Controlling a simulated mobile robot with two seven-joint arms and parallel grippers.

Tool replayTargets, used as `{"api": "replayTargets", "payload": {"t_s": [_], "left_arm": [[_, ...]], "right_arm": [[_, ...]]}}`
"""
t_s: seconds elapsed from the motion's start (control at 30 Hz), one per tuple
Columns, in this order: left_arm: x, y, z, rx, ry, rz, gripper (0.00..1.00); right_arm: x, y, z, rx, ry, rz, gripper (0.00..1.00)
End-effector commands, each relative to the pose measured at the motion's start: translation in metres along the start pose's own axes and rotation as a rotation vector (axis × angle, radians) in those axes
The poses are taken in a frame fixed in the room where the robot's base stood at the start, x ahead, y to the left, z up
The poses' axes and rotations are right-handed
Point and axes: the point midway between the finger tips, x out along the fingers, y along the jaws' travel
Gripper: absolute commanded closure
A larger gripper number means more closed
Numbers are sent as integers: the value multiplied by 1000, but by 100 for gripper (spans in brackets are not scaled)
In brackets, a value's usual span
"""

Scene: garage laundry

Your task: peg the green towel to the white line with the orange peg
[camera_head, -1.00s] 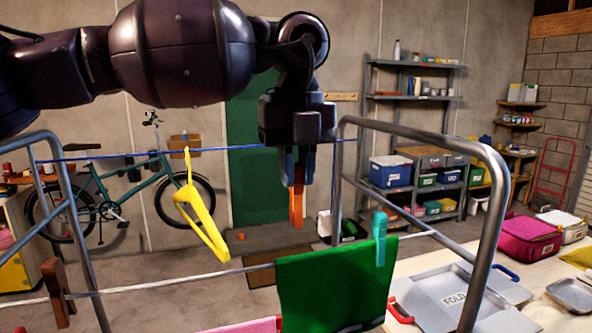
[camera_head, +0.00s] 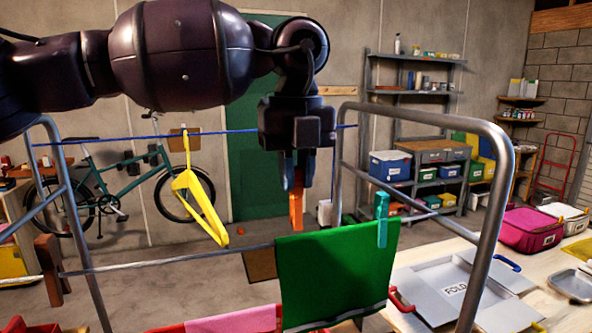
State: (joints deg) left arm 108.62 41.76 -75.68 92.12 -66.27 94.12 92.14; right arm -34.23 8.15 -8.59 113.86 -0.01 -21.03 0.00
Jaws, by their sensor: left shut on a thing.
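The green towel (camera_head: 335,275) hangs folded over the white line (camera_head: 165,262). A teal peg (camera_head: 382,220) sits on the towel's right end at the line. My left gripper (camera_head: 297,178) points down and is shut on the orange peg (camera_head: 296,210). The peg is upright, and its lower end shows just above the towel's top edge near the left corner. I cannot tell whether it touches the towel or line. My right gripper is not in view.
A yellow hanger (camera_head: 197,205) hangs from the blue line (camera_head: 225,132) left of my gripper. A brown wooden peg (camera_head: 47,270) is on the white line at far left. The grey rack frame (camera_head: 485,215) rises on the right.

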Motion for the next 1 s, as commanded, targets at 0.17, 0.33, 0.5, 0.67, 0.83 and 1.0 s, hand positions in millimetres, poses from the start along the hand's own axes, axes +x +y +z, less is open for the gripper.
{"api": "replayTargets", "payload": {"t_s": [0.17,0.33,0.5,0.67,0.83,1.0], "left_arm": [[9,0,0,0,1,0,100],[16,0,0,0,2,0,100],[23,0,0,1,2,0,100],[29,0,0,1,2,0,100],[36,0,0,1,3,0,100],[43,0,0,1,2,1,100]], "right_arm": [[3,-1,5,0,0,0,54],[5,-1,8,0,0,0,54],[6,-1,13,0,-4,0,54],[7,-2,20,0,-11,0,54],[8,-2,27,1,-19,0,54],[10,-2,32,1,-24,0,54]]}}
